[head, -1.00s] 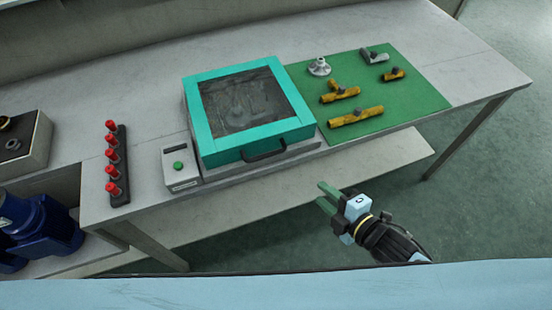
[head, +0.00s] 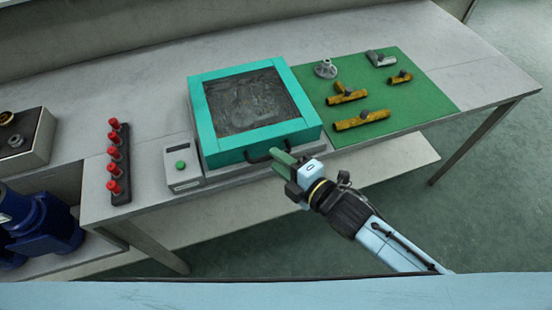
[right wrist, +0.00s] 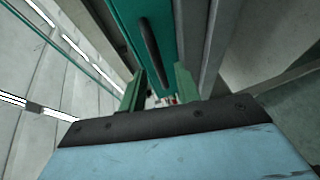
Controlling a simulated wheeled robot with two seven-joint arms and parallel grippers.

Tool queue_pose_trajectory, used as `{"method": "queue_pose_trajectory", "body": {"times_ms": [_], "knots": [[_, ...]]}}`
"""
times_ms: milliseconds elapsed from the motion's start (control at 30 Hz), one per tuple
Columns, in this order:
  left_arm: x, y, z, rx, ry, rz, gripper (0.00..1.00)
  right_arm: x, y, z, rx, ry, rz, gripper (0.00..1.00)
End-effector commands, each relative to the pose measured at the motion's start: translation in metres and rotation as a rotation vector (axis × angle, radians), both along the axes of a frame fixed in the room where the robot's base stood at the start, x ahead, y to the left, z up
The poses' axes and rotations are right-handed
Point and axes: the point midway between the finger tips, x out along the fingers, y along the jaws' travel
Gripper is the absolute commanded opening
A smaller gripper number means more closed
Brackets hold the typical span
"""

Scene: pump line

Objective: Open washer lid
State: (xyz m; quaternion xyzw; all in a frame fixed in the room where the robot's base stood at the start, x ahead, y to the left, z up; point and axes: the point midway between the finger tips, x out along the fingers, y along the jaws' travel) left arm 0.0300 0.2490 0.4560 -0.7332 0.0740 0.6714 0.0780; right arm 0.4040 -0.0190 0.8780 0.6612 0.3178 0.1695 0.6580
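The washer (head: 203,125) stands on the bench with its teal-framed lid closed. The lid has a dark see-through window (head: 248,100) and a black handle (head: 262,156) on its front edge. My right gripper (head: 278,160) is at the front of the lid, by the right part of the handle, and hides some of it. In the right wrist view its two green fingers stand apart (right wrist: 155,88), with the handle (right wrist: 152,52) ahead and nothing seen held. Whether the fingers touch the handle cannot be told. My left gripper is not in view.
A control box (head: 182,163) with a green button stands left of the washer, beside a black rack (head: 120,165) of red-topped pieces. A green mat (head: 405,105) with brass and grey fittings lies to the right. Floor is free in front.

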Motion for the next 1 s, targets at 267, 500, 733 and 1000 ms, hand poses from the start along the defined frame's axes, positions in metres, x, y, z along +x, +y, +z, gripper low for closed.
{"method": "queue_pose_trajectory", "body": {"times_ms": [267,500,733,1000], "knots": [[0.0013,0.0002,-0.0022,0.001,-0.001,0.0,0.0,0.0126,0.0111,-0.0034,0.001,0.001,0.0,0.32],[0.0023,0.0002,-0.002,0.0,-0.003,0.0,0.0,0.0126,0.0109,-0.0033,0.001,0.001,0.0,0.3],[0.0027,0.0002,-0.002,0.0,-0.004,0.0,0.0,0.0124,0.0108,-0.0033,0.001,0.001,0.0,0.0],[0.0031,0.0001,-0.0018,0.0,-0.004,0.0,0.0,0.0124,0.0107,-0.0032,0.001,0.001,0.0,0.0]]}}
